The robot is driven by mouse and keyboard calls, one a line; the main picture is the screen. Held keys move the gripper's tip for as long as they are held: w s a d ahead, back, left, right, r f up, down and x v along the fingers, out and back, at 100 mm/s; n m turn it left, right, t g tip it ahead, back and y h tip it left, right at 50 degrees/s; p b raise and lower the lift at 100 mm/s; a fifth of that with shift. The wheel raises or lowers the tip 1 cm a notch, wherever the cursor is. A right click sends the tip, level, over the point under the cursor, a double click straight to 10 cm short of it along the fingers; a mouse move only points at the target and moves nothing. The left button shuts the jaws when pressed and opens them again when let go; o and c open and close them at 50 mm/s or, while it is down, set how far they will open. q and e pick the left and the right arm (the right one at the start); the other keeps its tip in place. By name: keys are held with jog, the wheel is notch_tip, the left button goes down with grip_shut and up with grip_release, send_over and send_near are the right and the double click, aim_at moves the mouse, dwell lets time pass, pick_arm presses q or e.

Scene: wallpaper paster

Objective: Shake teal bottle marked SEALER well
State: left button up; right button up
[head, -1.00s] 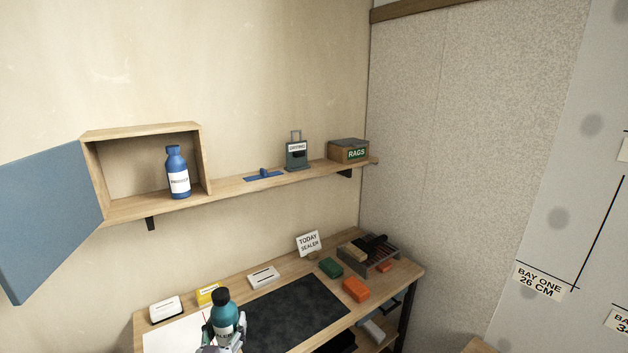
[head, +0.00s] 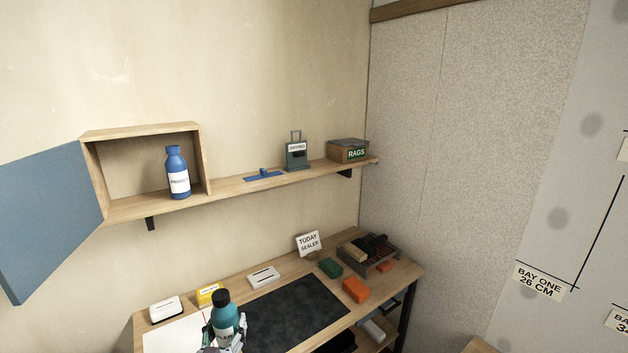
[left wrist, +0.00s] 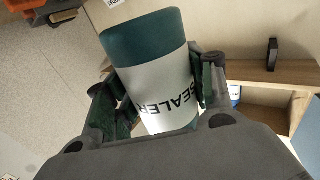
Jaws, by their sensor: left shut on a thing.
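The teal bottle with a black cap (head: 224,315) is upright at the bottom of the head view, in front of the workbench top. My left gripper (head: 224,341) is shut around its lower part. In the left wrist view the bottle (left wrist: 143,37) shows its teal end and a white label reading SEALER, with the fingers of my left gripper (left wrist: 155,95) on both sides of it. A small sign reading TODAY SEALER (head: 308,243) stands at the back of the bench. My right gripper is not in view.
A blue bottle (head: 177,172) stands in the open wall cabinet (head: 140,132), its blue door (head: 50,220) swung left. The shelf holds a grey tagged item (head: 297,152) and a RAGS box (head: 348,151). The bench has a dark mat (head: 298,310), coloured blocks and a tray (head: 370,255).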

aim_at(221, 313)
pick_arm(q)
jog(key=shift+f, duration=1.1)
jog(key=o, duration=0.8)
jog(key=shift+c, duration=0.2)
jog(key=shift+r, duration=0.1)
jog(key=c, duration=0.8)
jog(key=shift+o, duration=0.2)
notch_tip(221, 313, up, 9)
jog(key=shift+f, duration=4.55)
